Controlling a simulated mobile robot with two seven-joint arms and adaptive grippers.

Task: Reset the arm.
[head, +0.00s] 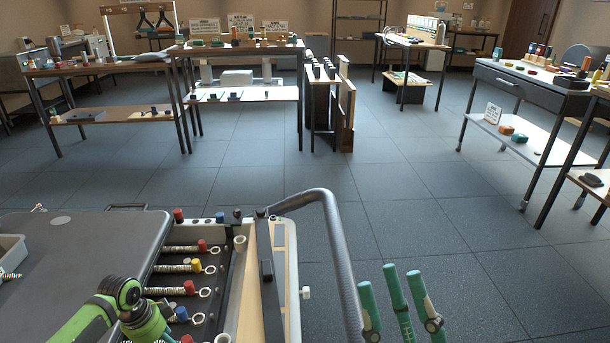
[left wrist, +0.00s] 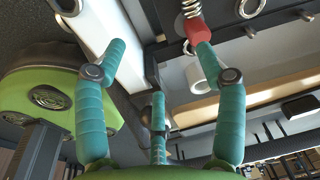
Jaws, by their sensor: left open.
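My right gripper (head: 397,285) stands upright at the bottom right of the reformer in the head view, its teal fingers apart and nothing between them. A white ring (left wrist: 201,75) is beside that finger.
The dark carriage (head: 85,245) lies left of several springs with red, yellow and blue ends. A curved grey tube (head: 335,235) arches beside the wooden rail (head: 240,300). A white tray (head: 10,250) is at far left. Open floor (head: 430,215) lies between the reformer and shelved tables.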

